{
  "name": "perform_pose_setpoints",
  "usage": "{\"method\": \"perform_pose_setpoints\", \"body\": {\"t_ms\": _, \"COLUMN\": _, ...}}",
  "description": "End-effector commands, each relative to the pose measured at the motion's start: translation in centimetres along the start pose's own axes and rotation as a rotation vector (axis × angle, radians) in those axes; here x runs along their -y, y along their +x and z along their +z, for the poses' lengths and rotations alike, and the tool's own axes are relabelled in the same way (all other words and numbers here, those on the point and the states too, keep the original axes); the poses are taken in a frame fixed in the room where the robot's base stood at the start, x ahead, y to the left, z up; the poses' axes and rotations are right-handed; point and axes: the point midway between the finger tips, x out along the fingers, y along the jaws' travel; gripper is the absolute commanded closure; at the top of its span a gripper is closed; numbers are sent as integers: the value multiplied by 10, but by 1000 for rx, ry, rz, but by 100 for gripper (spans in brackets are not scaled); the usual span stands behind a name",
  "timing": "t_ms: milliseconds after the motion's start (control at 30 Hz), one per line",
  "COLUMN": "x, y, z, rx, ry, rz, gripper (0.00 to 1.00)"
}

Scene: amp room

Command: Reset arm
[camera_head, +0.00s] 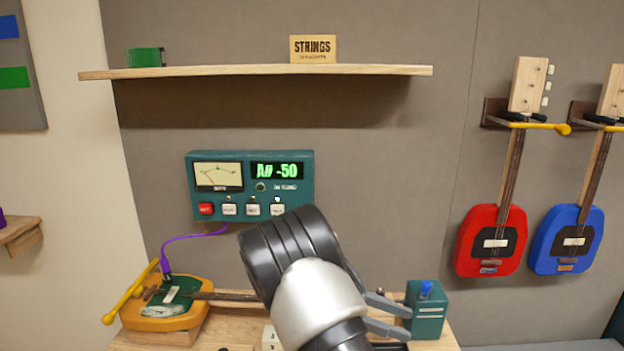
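My arm rises from the bottom middle of the head view and bends over the table. My gripper (408,324) points right, its two grey fingers apart with a gap between them. No object shows in the gap. In the picture the fingertips overlap the left edge of a small teal box (430,318) with a blue top piece; I cannot tell whether they touch it. The arm hides part of the tabletop and the neck of an orange guitar (165,312).
The orange guitar lies on the wooden table (225,330), with a purple cable running to a teal meter panel (250,185) on the wall. A shelf (230,71) is above. Red (491,240) and blue (568,240) guitars hang at the right.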

Motion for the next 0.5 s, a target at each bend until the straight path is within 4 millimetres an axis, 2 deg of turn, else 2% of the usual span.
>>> {"method": "perform_pose_setpoints", "body": {"t_ms": 33, "x": 3, "y": 4, "z": 13, "rx": -52, "ry": 21, "rz": -23, "gripper": 63}}
{"method": "perform_pose_setpoints", "body": {"t_ms": 267, "x": 26, "y": 21, "z": 58, "rx": -339, "ry": 161, "rz": -144, "gripper": 63}}
{"method": "perform_pose_setpoints", "body": {"t_ms": 500, "x": 72, "y": 27, "z": 118, "rx": -740, "ry": 422, "rz": -315, "gripper": 63}}
